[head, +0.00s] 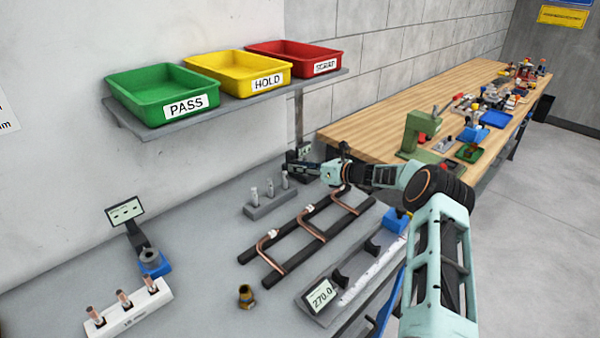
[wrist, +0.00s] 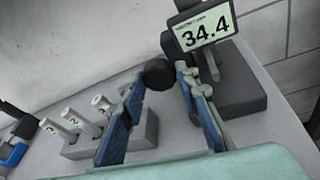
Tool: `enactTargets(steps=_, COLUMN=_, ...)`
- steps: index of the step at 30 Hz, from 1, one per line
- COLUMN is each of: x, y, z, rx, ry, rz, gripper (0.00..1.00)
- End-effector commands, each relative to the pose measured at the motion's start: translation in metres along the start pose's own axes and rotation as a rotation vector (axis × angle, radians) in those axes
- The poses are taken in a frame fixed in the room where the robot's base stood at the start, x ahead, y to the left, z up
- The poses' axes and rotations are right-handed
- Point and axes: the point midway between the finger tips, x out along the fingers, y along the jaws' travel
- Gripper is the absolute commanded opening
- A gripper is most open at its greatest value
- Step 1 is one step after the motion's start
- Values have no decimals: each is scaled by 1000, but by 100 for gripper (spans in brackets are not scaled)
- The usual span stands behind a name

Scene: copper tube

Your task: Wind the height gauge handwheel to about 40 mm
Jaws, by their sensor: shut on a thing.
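The height gauge stands at the far end of the grey bench, and its display (wrist: 206,27) reads 34.4 in the wrist view. Its dark base (wrist: 238,92) sits below and right of the display. The handwheel (wrist: 158,73) is a black round knob at the left of the gauge. My gripper (wrist: 160,77) is shut on the handwheel, with one blue finger on each side of it. In the head view my gripper (head: 303,168) is at the gauge (head: 304,150), mostly hidden behind the wrist and too small there to show the contact.
A grey block (head: 270,205) with several pale pins stands close to my gripper. A dark rack (head: 310,238) with bent copper tubes lies nearer. A length gauge (head: 322,296) reads 270.0. Green, yellow and red bins sit on a shelf (head: 225,100) above.

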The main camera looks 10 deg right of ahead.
Motion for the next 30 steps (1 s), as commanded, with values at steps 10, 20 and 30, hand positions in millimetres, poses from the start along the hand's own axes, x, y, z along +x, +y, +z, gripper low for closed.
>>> enactTargets(steps=10, x=1, y=-2, z=-6, rx=251, ry=-27, rz=74, gripper=5)
enactTargets(steps=20, x=1, y=-2, z=-3, rx=367, ry=-40, rz=108, gripper=5)
enactTargets(steps=30, x=0, y=-1, z=-2, rx=388, ry=-43, rz=114, gripper=5)
